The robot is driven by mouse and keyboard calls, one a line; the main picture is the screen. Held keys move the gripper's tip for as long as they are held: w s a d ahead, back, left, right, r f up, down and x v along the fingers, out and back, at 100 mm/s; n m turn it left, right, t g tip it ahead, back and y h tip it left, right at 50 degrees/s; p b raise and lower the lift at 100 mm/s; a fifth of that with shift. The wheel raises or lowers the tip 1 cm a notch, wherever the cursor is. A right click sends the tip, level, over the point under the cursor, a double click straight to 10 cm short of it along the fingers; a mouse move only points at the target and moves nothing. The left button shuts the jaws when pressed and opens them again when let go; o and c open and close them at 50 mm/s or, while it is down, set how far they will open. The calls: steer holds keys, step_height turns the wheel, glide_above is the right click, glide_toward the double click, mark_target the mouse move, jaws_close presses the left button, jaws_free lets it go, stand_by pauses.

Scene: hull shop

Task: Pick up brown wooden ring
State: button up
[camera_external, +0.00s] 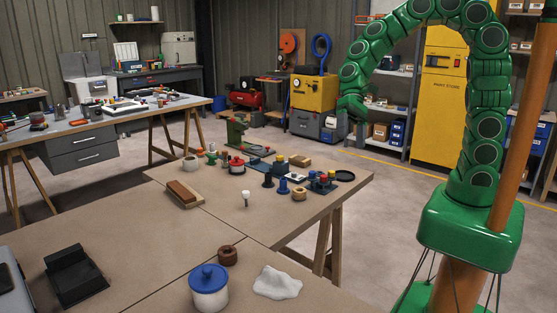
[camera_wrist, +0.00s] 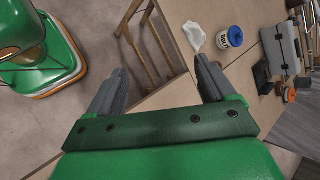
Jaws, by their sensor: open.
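The brown wooden ring (camera_external: 228,256) lies on the near tabletop in the external view, just behind a white pot with a blue lid (camera_external: 208,291). My gripper (camera_external: 353,114) is raised high, beyond and to the right of the ring, well clear of the tables. In the wrist view my gripper (camera_wrist: 163,75) has its two grey fingers apart with nothing between them.
A crumpled white cloth (camera_external: 277,283) lies right of the pot. A black tray (camera_external: 75,275) is at the left. A paler ring (camera_external: 299,194) sits among several small items on the farther tabletop. A brush-like block (camera_external: 184,194) lies left of these.

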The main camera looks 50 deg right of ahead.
mark_target(227, 254)
steer(key=w+a+f+m+y, duration=0.25)
steer(key=w+a+f, duration=0.2)
steer(key=a, duration=0.65)
steer(key=w+a+f+m+y, duration=0.2)
steer(key=w+a+f+m, duration=0.3)
steer(key=a, duration=0.5)
steer(key=w+a+f+m, duration=0.2)
steer(key=a+f, duration=0.1)
steer(key=f, duration=0.2)
steer(key=w+a+f+m+t+y, duration=0.1)
steer(key=w+a+f+m, duration=0.1)
steer(key=a+f, duration=0.1)
steer(key=w+a+f+m, duration=0.2)
steer(key=a+f, duration=0.1)
steer(key=f, duration=0.3)
steer(key=shift+w+a+f+t, duration=0.25)
steer(key=shift+w+f+t, duration=0.05)
steer(key=shift+t, duration=0.1)
steer(key=shift+x, duration=1.45)
steer(key=x, duration=0.4)
steer(key=shift+s+f, duration=0.35)
steer(key=shift+f, duration=0.1)
steer(key=shift+a+y, duration=0.25)
steer(key=shift+c, duration=0.3)
